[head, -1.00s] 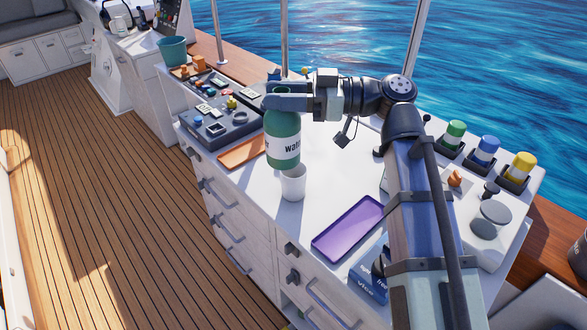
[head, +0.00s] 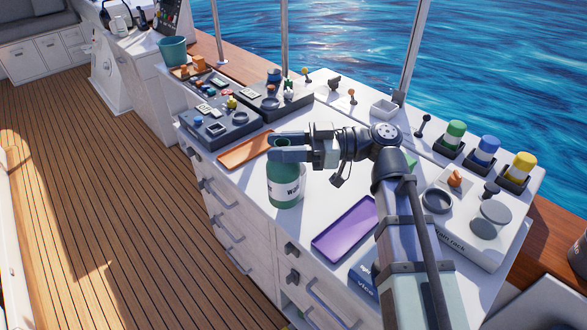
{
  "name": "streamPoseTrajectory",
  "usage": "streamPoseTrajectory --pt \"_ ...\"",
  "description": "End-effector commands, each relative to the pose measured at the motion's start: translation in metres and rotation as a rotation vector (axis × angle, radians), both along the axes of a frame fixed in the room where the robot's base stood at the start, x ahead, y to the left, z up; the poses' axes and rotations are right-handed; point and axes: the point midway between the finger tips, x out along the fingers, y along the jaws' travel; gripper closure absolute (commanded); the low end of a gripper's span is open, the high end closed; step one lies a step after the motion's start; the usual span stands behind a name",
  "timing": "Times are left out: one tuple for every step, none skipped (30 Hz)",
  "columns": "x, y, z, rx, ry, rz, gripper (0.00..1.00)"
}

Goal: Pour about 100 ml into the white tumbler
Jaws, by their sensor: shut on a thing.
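My gripper (head: 276,147) is shut on the upper part of a green bottle (head: 284,186) with a white label. The bottle looks upright, at the counter's front-left edge. I cannot tell whether its base touches the counter. The white tumbler does not show now; the bottle covers the place where it stood a second ago. No liquid stream is visible.
A purple tray (head: 347,229) lies right of the bottle, and an orange mat (head: 246,150) lies behind it to the left. Dark instrument panels (head: 218,125) stand beyond. Capped bottles in green, blue and yellow (head: 521,168) stand at the right. Bare counter (head: 325,185) lies between bottle and tray.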

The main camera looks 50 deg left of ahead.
Motion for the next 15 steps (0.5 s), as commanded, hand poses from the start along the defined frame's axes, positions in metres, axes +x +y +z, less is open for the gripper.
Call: streamPoseTrajectory --pt "0.000 -0.001 -0.010 -0.001 0.002 0.000 1.00" --pt "0.000 0.000 -0.016 -0.002 0.003 0.000 1.00" --pt "-0.001 0.000 -0.023 -0.001 0.002 0.000 1.00" --pt "-0.001 -0.001 -0.028 -0.001 0.002 0.000 1.00" --pt "-0.001 -0.001 -0.033 -0.002 0.003 0.000 1.00" --pt "0.000 0.000 -0.039 -0.002 0.003 0.000 1.00" --pt "0.000 0.000 -0.044 -0.001 0.002 0.000 1.00" --pt "0.000 0.000 -0.049 -0.001 0.002 0.000 1.00" --pt "0.000 0.000 -0.054 -0.001 0.002 0.000 1.00" --pt "0.000 0.000 -0.058 -0.001 0.002 0.000 1.00" --pt "0.000 0.000 -0.061 0.000 0.001 0.000 1.00" --pt "0.000 0.000 -0.066 0.000 0.001 0.000 1.00" --pt "0.000 0.000 -0.069 0.000 0.001 0.000 1.00" --pt "0.000 0.000 -0.072 0.000 0.001 0.000 1.00" --pt "0.000 0.000 -0.074 0.000 0.001 0.000 1.00"
